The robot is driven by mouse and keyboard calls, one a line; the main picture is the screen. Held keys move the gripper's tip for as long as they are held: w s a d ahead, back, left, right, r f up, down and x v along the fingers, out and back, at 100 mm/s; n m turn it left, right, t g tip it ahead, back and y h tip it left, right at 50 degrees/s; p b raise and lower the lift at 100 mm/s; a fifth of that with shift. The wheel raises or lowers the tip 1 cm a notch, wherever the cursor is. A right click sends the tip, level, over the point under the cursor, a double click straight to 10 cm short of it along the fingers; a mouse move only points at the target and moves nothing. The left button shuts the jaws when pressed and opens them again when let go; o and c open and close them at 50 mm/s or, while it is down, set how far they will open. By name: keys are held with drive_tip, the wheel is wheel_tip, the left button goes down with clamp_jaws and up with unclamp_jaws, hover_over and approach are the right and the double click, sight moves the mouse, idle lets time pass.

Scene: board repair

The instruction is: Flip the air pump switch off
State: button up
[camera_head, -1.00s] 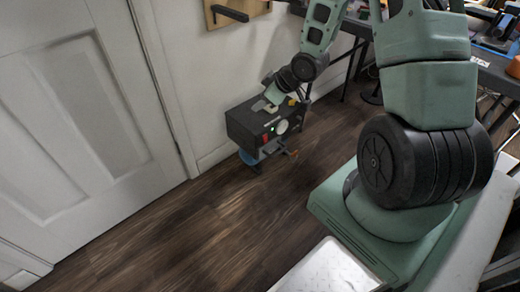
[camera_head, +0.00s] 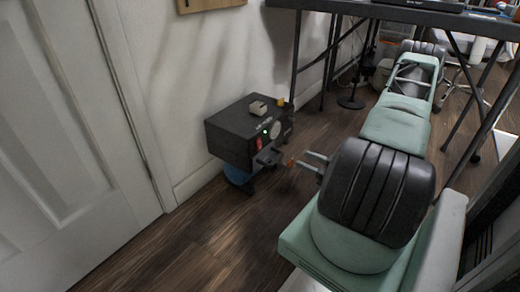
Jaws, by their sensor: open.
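The air pump (camera_head: 232,132) is a black box standing low by the white wall, left of centre. Its front panel has a red switch (camera_head: 259,145), a lit green light (camera_head: 265,131) and a round pale gauge (camera_head: 275,130). The switch is too small to tell which way it is tipped. My gripper (camera_head: 304,158) shows only as two thin grey fingers, spread apart, to the right of the pump's front. They point left toward the pump, and a gap shows between them and the switch. The rest of the gripper is hidden behind my arm's black joint.
A dark fitting (camera_head: 268,157) with an orange end sticks out from the pump front, close to the fingers. A small beige block (camera_head: 258,106) and a yellow knob (camera_head: 281,102) are on top. A white door (camera_head: 60,130) is at left. Bare wood floor lies in front.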

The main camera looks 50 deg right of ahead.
sight(259, 140)
drive_tip(key=w+b, duration=0.2)
drive_tip(key=w, duration=0.3)
drive_tip(key=w+b, duration=0.2)
drive_tip(key=w, duration=0.3)
drive_tip(key=w+a+b, duration=0.1)
drive_tip(key=w+b, duration=0.2)
drive_tip(key=w, duration=0.3)
drive_tip(key=shift+a+f, duration=0.1)
drive_tip(key=shift+w, duration=0.55)
